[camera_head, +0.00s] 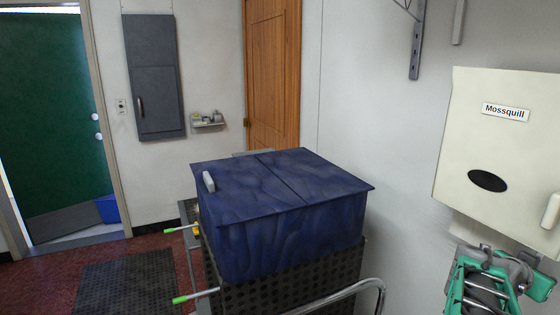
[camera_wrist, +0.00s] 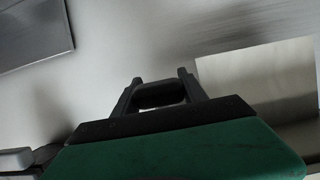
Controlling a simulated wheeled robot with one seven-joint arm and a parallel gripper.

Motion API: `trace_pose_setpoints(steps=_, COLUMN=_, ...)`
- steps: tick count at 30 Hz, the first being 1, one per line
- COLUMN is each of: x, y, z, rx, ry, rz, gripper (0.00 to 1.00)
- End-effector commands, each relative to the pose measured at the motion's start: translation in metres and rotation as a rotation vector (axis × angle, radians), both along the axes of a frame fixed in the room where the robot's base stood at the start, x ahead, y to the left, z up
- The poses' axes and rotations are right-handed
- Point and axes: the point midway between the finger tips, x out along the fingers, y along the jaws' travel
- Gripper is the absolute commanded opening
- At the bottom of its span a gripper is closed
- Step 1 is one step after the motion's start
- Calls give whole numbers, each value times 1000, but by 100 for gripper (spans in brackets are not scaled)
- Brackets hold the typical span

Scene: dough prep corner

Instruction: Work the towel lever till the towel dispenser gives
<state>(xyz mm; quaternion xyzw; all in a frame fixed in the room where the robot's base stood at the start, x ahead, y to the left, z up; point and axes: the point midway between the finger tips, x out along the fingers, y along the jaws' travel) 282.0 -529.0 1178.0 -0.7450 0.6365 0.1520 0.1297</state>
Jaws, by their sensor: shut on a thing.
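The towel dispenser is a cream box (camera_head: 487,137) on the right wall, with a "Mossquill" label and a dark oval window. A cream handle-like part (camera_head: 551,211) stands at its right edge, cut by the picture's edge. My gripper (camera_head: 520,262), on the green arm, is just below the dispenser at the lower right. In the wrist view my gripper (camera_wrist: 158,88) has its two dark fingers on either side of a dark rounded bar (camera_wrist: 160,95) and is shut on it. I cannot tell whether this bar is the towel lever. A pale panel (camera_wrist: 257,78) is beside the fingers.
A dark blue lidded bin (camera_head: 290,240) on a cart with green-tipped handles (camera_head: 195,296) stands left of my arm. A metal rail (camera_head: 340,296) curves along its near side. Red floor shows at left.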

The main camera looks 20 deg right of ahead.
Motion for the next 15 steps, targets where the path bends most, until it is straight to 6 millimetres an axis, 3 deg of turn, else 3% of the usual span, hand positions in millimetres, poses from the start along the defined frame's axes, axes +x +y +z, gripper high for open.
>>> trace_pose_setpoints(steps=15, x=2, y=-12, z=-1, rx=-132, ry=-24, rz=1, gripper=1)
